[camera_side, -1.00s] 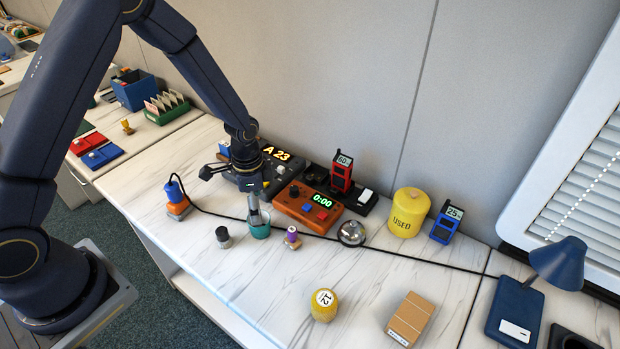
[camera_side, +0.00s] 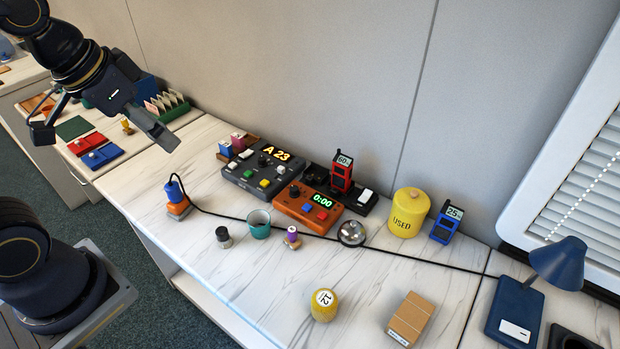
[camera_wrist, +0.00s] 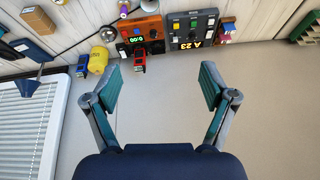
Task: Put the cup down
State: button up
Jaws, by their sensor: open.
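The teal cup (camera_side: 259,224) stands upright on the marble-look worktop, in front of the orange timer box. Nothing holds it. In the side view my gripper (camera_side: 104,136) is up at the left, above the side desk and well away from the cup. In the wrist view my gripper (camera_wrist: 160,88) is open, its two teal-padded fingers spread wide with only wall between them.
An orange timer (camera_side: 308,207) and a dark A 23 panel (camera_side: 263,169) stand behind the cup. A dark knob-like cylinder (camera_side: 223,237), a purple-topped piece (camera_side: 292,236) and a bell (camera_side: 351,233) stand near it. A black cable (camera_side: 400,257) crosses the worktop.

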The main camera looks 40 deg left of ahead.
jog(key=shift+s+r+n+t, duration=0.2)
jog(key=shift+s+r+n, duration=0.1)
jog(key=shift+s, duration=0.45)
jog(key=shift+s+r+n+t, duration=0.2)
jog(key=shift+s+n, duration=0.1)
jog(key=shift+s, duration=0.45)
jog(key=shift+c, duration=0.3)
